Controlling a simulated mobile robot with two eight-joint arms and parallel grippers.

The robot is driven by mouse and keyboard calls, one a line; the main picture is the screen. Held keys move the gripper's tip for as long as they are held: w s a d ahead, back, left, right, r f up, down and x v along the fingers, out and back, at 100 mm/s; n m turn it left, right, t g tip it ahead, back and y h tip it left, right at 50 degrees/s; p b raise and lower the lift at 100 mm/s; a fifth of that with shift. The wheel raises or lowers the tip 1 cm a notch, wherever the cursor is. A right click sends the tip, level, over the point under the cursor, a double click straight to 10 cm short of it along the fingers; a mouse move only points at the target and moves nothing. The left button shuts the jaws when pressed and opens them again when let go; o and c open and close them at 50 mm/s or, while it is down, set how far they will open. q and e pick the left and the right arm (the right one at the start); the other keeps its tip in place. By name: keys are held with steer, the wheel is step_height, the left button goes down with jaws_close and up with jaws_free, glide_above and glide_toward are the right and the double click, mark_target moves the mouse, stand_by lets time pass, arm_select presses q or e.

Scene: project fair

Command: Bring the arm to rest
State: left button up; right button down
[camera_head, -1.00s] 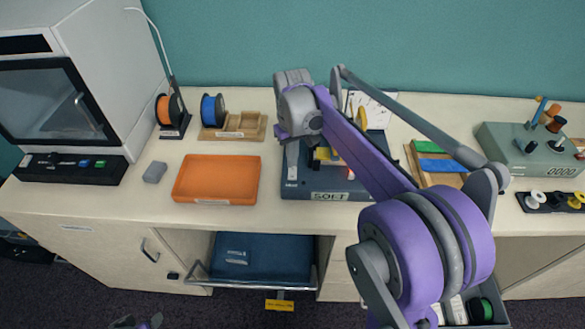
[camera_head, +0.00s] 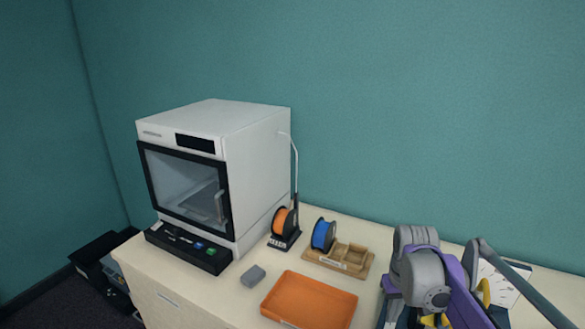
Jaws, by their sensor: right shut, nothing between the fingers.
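My right arm comes in at the lower right corner, purple and grey, over the right part of the worktop. Its gripper (camera_head: 430,318) is at the bottom edge of the view, below the grey wrist, with its tips barely showing. It is shut with nothing seen in it. The dark sorting tray under it is mostly hidden by the arm and cut off by the frame edge. My left gripper is not in view.
An orange tray (camera_head: 309,302) lies left of the arm. A wooden holder (camera_head: 338,262), a blue spool (camera_head: 323,235), an orange spool (camera_head: 284,222) and a small grey block (camera_head: 253,276) stand near it. A white 3D printer (camera_head: 257,150) stands at the left.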

steer(key=s+a+f+t, duration=0.2)
steer(key=s+a+f, duration=0.1)
steer(key=s, duration=0.6)
steer(key=s+a+f+t, duration=0.3)
steer(key=s+a, duration=0.3)
steer(key=s, duration=0.3)
steer(key=shift+f, duration=0.55)
